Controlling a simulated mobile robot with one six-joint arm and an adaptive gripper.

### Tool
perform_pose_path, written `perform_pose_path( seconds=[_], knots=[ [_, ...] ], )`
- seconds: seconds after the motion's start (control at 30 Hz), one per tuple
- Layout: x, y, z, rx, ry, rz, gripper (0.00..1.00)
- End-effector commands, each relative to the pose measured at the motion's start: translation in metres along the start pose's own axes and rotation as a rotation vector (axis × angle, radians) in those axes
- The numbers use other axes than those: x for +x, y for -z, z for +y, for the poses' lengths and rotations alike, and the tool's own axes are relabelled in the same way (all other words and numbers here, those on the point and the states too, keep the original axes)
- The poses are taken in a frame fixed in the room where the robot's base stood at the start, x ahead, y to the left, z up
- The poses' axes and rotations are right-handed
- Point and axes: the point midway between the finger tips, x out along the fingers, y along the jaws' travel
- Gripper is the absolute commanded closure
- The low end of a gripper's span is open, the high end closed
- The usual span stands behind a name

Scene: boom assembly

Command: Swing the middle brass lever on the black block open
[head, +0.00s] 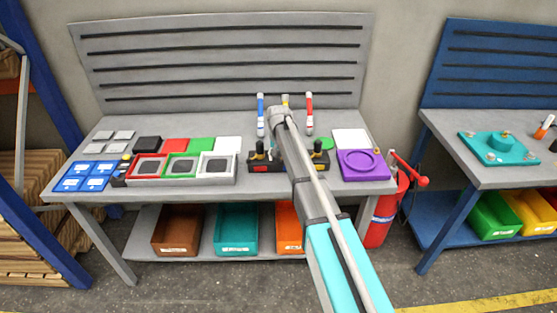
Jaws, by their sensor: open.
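The black block (321,162) stands near the front of the grey bench. My arm crosses in front of its middle, so only its left and right ends show. A small upright lever (259,149) with a dark handle and a little brass stands at the left end. A similar lever (317,148) stands at the right end. The middle brass lever is hidden behind my arm, so its position cannot be told. My arm reaches up from the lower right to a grey joint over the block. My gripper's fingers are hidden behind the arm, and no contact is visible.
On the left of the bench are blue trays (86,176), framed red, green and white trays (184,167) and flat plates. A purple plate (362,164) lies right of the block. Blue (260,114) and red (309,112) upright tools stand behind it.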

Motion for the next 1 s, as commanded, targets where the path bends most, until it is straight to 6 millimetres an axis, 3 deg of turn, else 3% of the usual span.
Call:
perform_pose_path(
  seconds=[0.27, 0.63, 1.0],
  knots=[
    [0.0001, 0.0000, 0.0000, 0.000, 0.000, 0.000, 0.34],
    [0.0001, 0.0001, 0.0000, 0.000, 0.000, 0.000, 1.00],
    [0.0001, -0.0005, -0.0030, -0.009, 0.001, 0.001, 1.00]
  ],
)
